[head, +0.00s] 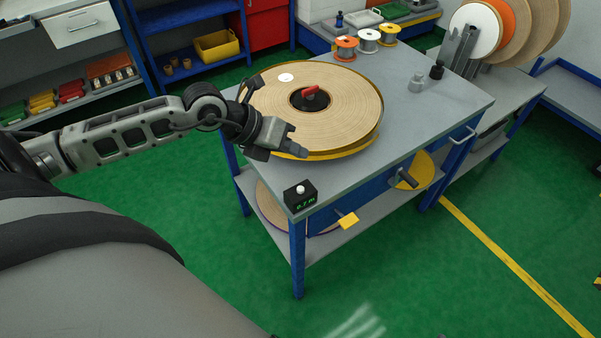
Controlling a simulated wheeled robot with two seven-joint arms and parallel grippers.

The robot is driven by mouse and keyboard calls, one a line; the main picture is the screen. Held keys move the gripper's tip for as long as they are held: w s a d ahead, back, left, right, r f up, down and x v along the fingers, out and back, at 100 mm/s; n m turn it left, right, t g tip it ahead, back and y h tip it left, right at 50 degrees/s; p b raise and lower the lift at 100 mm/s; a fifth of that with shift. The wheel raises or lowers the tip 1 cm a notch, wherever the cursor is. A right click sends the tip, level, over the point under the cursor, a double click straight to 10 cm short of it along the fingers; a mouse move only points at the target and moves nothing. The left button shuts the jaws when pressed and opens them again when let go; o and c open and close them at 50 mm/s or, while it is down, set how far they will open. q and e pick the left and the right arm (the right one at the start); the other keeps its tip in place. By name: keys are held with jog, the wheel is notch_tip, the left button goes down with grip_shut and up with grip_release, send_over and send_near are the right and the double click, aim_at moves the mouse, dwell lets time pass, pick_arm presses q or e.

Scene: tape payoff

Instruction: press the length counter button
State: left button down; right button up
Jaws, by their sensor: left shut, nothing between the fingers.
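The length counter is a small black box (300,203) on the near left corner of the grey workbench (419,128). A pale round button (299,189) sits on its top, and a green display on its front seems to read 0.7 m. My left gripper (298,153) is shut and empty. In the picture it is above the counter, in front of the near left edge of the big tape reel (345,90). It is apart from the button. I cannot tell whether it touches the reel. My right gripper is not in view.
The reel has a red-handled hub (310,92). Small grey and black parts (416,83) stand at the bench's right, with small spools (368,40) behind. Green floor in front is clear.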

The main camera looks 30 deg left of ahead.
aim_at(301, 190)
pick_arm(q)
jog(key=shift+f, duration=0.1)
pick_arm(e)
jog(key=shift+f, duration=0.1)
